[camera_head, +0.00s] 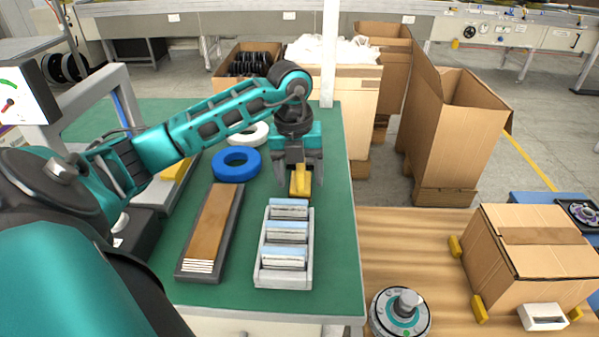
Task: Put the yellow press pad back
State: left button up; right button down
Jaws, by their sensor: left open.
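A small yellow block (300,184), which looks like the press pad, is on the green table (335,220) behind the grey rack. My left gripper (299,176) points down over it, with its two dark fingers apart on either side of the block. I cannot tell whether the fingers touch it. Another yellow piece (177,170) lies farther left, partly hidden under my left arm. My right gripper is not in view.
A grey rack (268,277) with several pale blue-topped pieces stands in front of the gripper. A long tray (232,215) with a brown board lies left of it. Blue (236,177) and white (262,131) rings lie nearby. A round metal hub (378,322) and a carton (515,270) are on the right wooden surface.

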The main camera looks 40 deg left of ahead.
pick_arm(q)
notch_tip(320, 180, up, 12)
jog(key=p, duration=0.2)
jog(key=shift+s+a, duration=0.35)
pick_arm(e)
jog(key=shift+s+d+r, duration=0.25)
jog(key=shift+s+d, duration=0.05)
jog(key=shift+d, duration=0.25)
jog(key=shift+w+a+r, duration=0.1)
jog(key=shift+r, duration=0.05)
